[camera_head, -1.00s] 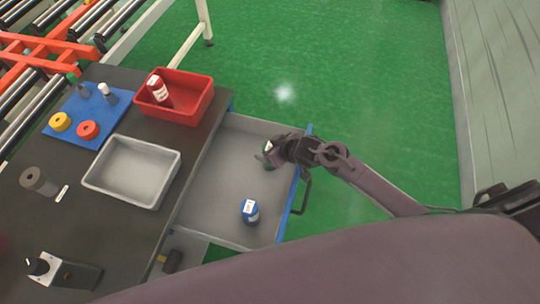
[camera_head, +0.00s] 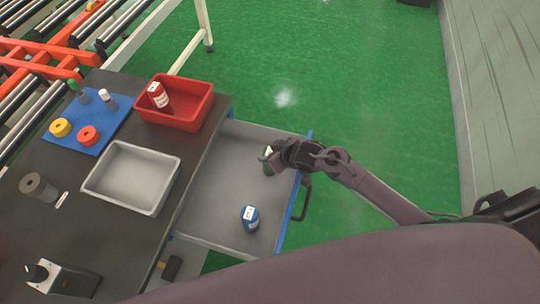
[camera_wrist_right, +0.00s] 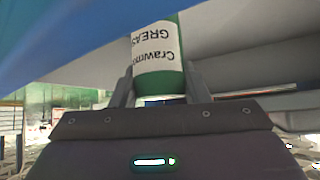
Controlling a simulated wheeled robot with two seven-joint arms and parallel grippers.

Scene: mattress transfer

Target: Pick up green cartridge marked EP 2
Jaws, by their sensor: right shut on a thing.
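My right gripper (camera_head: 270,155) is over the far right part of the open grey drawer (camera_head: 215,195). It is shut on a green cartridge (camera_head: 267,165), mostly hidden by the gripper in the head view. In the right wrist view the green cartridge (camera_wrist_right: 158,85) stands between the two fingers (camera_wrist_right: 155,88). Its white label shows upside-down text reading "Crawm..." and "GREA..."; no EP 2 mark is readable. A blue cartridge (camera_head: 250,220) with a white top patch is in the drawer's near part. My left gripper is not in view.
The drawer's blue front (camera_head: 287,215) has a dark handle (camera_head: 305,197). On the dark bench (camera_head: 95,215) are an empty grey tray (camera_head: 105,190), a red bin (camera_head: 200,112) holding a red-and-white cartridge (camera_head: 157,95), and a blue mat (camera_head: 70,118) with several parts. Green floor lies open beyond.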

